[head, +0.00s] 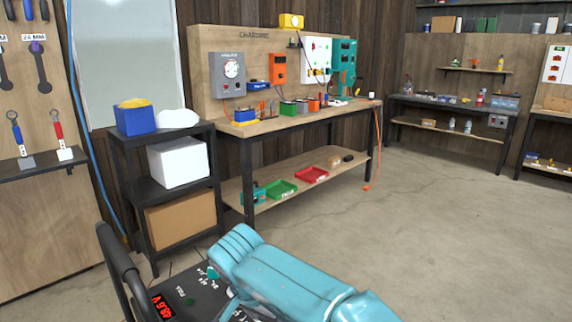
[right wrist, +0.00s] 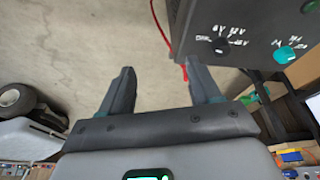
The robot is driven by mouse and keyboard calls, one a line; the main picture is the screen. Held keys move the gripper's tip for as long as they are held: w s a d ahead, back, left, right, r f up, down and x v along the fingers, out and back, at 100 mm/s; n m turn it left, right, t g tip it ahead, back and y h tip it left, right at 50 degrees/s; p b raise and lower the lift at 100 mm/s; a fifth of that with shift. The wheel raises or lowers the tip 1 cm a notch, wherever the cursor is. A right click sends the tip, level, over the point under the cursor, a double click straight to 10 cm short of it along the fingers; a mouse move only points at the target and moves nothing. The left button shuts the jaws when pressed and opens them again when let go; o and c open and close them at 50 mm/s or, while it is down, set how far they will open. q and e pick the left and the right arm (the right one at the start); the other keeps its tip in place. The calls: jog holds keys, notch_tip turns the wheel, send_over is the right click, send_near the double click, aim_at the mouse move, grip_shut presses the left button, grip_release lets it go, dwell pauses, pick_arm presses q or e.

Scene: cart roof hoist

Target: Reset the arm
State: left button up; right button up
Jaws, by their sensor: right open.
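My right gripper (right wrist: 162,82) is open in the right wrist view, with its two dark fingers apart and nothing between them. Bare concrete floor shows beyond the fingers. A dark control box (right wrist: 245,35) with a black knob, a teal knob and white voltage marks is just beyond the right finger. Whether the finger touches it, I cannot tell. In the head view my teal arm (head: 290,280) lies across the bottom, over a black panel (head: 190,297) with a red digital readout. No fingertips show in the head view, and my left gripper is not in view.
A black handle (head: 122,265) rises left of the panel. Behind stand a black shelf rack (head: 160,193) and a charging workbench (head: 290,125). A red cable (right wrist: 160,30) hangs beside the control box; a wheel (right wrist: 17,108) is at left. The floor (head: 450,230) at right is clear.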

jog(key=s+d+f+n+g+y, duration=0.1)
jog(key=s+d+f, duration=0.1)
jog(key=f, duration=0.7)
jog(key=s+d+f+n+g+y, duration=0.1)
jog(key=s+d+f+n+y, duration=0.15)
jog(key=f, duration=0.55)
jog(key=s+d+f+n+g+y, duration=0.1)
jog(key=s+d+f, duration=0.1)
jog(key=f, duration=0.7)
jog(key=s+d+f+y, duration=0.1)
jog(key=s+d+f, duration=0.3)
jog(key=s+f, duration=0.35)
jog(key=s+d+f, duration=0.1)
jog(key=s+d, duration=0.4)
jog(key=s, duration=0.6)
notch_tip(320, 180, up, 15)
jog(key=p, duration=1.6)
jog(key=shift+w+a+r+m, duration=0.15)
jog(key=shift+w+a+m, duration=0.1)
jog(key=shift+m, duration=0.2)
